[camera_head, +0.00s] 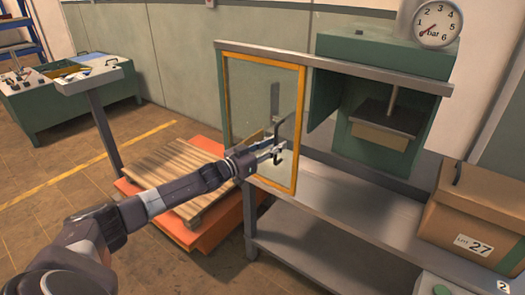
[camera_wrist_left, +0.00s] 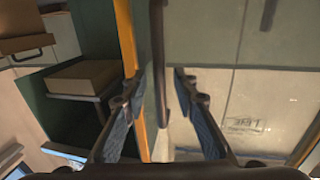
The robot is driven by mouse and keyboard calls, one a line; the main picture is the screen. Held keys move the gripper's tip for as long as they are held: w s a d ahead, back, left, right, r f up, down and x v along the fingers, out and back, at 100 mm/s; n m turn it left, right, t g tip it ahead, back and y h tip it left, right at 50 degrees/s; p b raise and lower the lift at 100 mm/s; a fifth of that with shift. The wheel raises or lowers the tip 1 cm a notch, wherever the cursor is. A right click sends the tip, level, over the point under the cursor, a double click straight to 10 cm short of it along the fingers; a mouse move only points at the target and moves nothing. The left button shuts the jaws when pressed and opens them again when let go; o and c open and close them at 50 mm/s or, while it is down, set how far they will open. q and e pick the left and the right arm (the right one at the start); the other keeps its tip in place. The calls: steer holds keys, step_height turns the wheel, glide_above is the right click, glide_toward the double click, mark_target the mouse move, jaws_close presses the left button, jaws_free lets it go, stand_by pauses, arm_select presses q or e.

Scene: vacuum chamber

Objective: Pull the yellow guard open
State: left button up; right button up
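The yellow guard (camera_head: 297,130) is a clear panel in a yellow frame, upright below a grey rail, at the middle of the head view. Its yellow frame edge also shows in the left wrist view (camera_wrist_left: 127,40). A dark vertical bar handle (camera_wrist_left: 158,60) is on the panel. My left gripper (camera_head: 278,150) is at the handle's lower part. In the left wrist view its two fingers (camera_wrist_left: 163,115) are apart, with the handle between them; I cannot tell whether either touches it. My right gripper is not in view.
A green press (camera_head: 385,115) with a gauge (camera_head: 437,23) stands right of the guard, its front uncovered. A grey bench (camera_head: 345,205) runs below. A cardboard box (camera_head: 470,215) sits at right. A wooden pallet (camera_head: 170,175) on an orange base lies left of the bench.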

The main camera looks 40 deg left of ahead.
arm_select(q)
steer(key=v, duration=1.1)
steer(key=shift+s, duration=0.2)
steer(key=shift+a, duration=0.1)
